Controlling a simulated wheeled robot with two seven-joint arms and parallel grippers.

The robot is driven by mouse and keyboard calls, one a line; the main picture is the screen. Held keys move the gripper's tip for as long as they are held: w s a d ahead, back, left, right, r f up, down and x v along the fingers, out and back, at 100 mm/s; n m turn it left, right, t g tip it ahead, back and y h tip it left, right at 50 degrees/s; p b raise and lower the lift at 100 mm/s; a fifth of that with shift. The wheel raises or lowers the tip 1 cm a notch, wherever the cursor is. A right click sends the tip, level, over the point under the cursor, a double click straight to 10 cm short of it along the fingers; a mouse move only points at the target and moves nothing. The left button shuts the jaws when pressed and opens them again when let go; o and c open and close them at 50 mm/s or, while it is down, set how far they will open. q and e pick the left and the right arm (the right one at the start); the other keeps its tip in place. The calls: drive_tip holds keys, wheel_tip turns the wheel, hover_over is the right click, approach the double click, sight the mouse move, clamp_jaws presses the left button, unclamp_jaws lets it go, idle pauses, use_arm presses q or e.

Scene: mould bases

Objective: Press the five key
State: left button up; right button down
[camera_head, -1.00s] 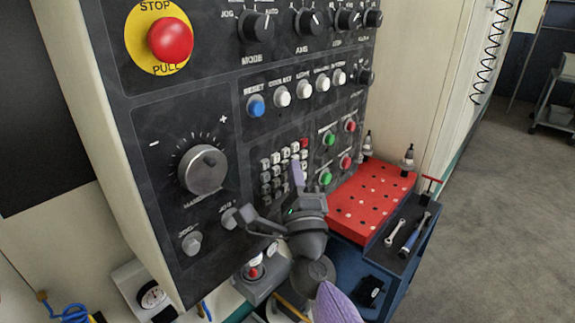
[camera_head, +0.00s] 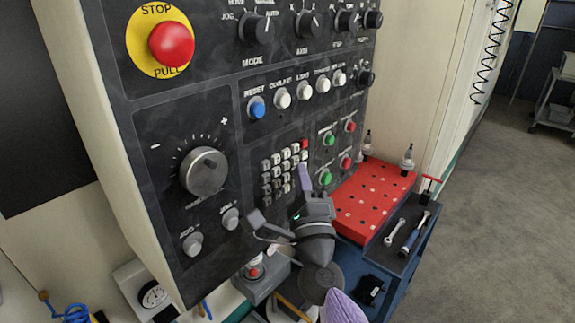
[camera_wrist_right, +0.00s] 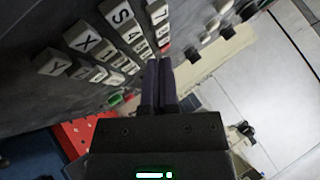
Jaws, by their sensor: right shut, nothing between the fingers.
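The keypad (camera_head: 279,174) is a block of small pale keys on the dark control panel, with a red key (camera_head: 304,144) at its top right. In the right wrist view, keys marked S (camera_wrist_right: 121,14) and X (camera_wrist_right: 86,40) are legible, with smaller number keys beside them. I cannot make out which key is the five. My right gripper (camera_head: 303,168) is shut and empty, its purple-grey fingertips in front of the keypad's right side and hiding some keys. In the right wrist view the fingertips (camera_wrist_right: 160,64) point at the key rows; contact cannot be told. My left gripper is not in view.
Green and red buttons (camera_head: 328,139) lie just right of the keypad. A row of blue and white buttons (camera_head: 282,98) is above it, and a large dial (camera_head: 204,171) to the left. A red perforated block (camera_head: 370,195) stands at lower right beside a tool tray (camera_head: 402,236).

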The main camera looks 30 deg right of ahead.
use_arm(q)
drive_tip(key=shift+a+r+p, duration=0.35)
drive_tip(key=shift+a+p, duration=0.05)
use_arm(e)
drive_tip(key=s, duration=0.1)
drive_tip(key=s+d, duration=0.1)
drive_tip(key=s, duration=0.1)
drive_tip(key=s+d, duration=0.1)
drive_tip(key=shift+s, duration=0.3)
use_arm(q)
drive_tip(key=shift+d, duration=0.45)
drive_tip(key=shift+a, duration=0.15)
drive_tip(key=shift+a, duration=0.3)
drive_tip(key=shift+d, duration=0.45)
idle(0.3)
